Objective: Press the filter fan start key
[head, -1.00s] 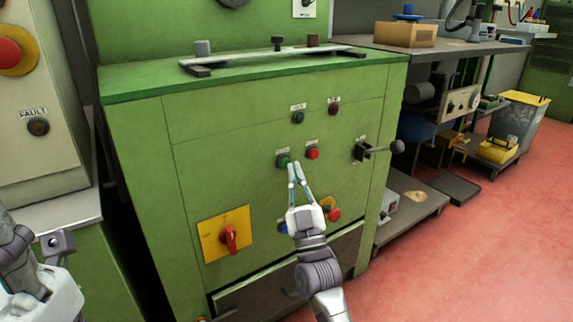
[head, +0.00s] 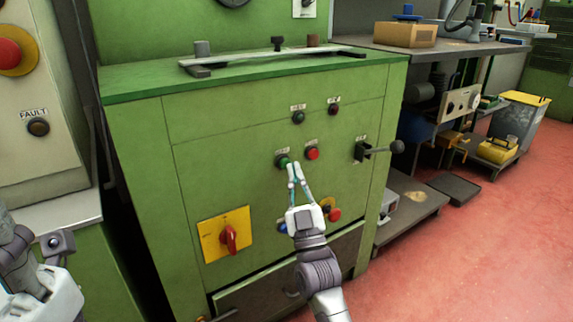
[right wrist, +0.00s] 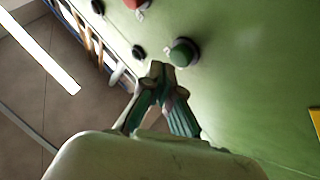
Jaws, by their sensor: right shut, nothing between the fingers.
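A green push button (head: 282,161) with a small label above it sits on the front of the green cabinet (head: 215,175). A red button (head: 312,153) is just to its right. My right gripper (head: 295,165) is shut and empty, its fingertips close to the green button at its lower right. In the right wrist view the green button (right wrist: 183,52) stands just beyond the fingertips (right wrist: 160,72); I cannot tell whether they touch. The button labels are too small to read. Part of my left arm shows at the lower left of the head view; its fingers are out of frame.
A lever (head: 395,147) sticks out at the right. A red rotary switch on a yellow plate (head: 210,240) and a red stop button (head: 334,214) are lower. Red floor lies open at right.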

